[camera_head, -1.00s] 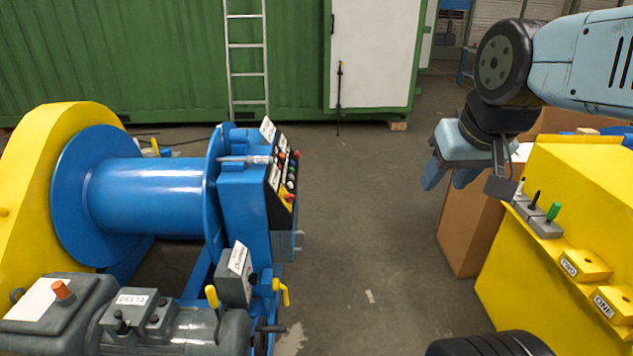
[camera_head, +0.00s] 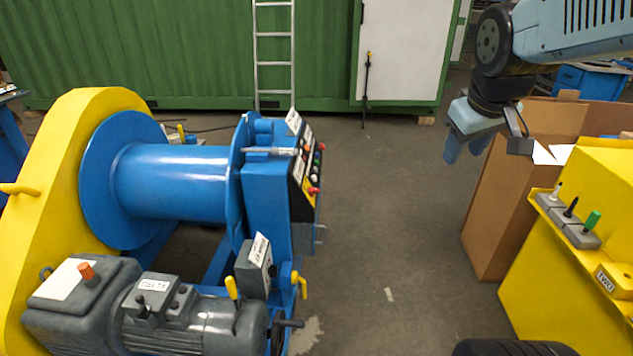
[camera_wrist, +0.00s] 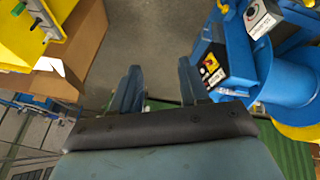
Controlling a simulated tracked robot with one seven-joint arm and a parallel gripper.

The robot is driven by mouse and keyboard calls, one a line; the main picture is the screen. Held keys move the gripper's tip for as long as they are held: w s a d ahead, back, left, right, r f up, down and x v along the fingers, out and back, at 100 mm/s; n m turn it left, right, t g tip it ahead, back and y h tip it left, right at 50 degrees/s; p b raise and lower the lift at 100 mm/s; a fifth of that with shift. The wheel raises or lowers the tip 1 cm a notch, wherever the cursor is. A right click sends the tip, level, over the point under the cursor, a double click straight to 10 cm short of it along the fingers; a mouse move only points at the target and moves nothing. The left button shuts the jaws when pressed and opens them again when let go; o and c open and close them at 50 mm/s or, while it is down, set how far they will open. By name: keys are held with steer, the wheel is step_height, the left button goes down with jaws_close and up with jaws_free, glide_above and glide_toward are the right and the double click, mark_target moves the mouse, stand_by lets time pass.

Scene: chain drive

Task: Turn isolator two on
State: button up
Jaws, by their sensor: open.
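A yellow block labelled TWO (camera_head: 614,281) sits on the yellow cabinet at the right edge of the head view. I cannot tell whether it is isolator two, and no switch position can be read on it. A grey box with a white tag (camera_head: 255,266) stands on the blue winch; its lettering is too small to read surely. My gripper (camera_head: 467,150) is open and empty, hanging over the floor left of the cardboard box. In the wrist view its two fingers (camera_wrist: 158,80) are apart with nothing between them.
The blue winch drum (camera_head: 175,185) and its control panel (camera_head: 305,165) stand at left. A grey motor marked DELTA (camera_head: 150,310) is in front. The cardboard box (camera_head: 500,215) stands beside the yellow cabinet (camera_head: 550,290). Floor between winch and box is clear.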

steer(key=w+a+f+n, duration=0.3)
steer(key=w+n, duration=0.1)
steer(key=w, duration=0.7)
steer(key=n+y, duration=0.8)
steer(key=n, duration=0.8)
glide_above(317, 189)
steer(key=s+d, duration=0.6)
steer(key=d, duration=0.2)
step_height(317, 189, down, 32)
steer(key=x, duration=1.3)
steer(key=shift+a, duration=0.3)
steer(key=shift+c, duration=0.3)
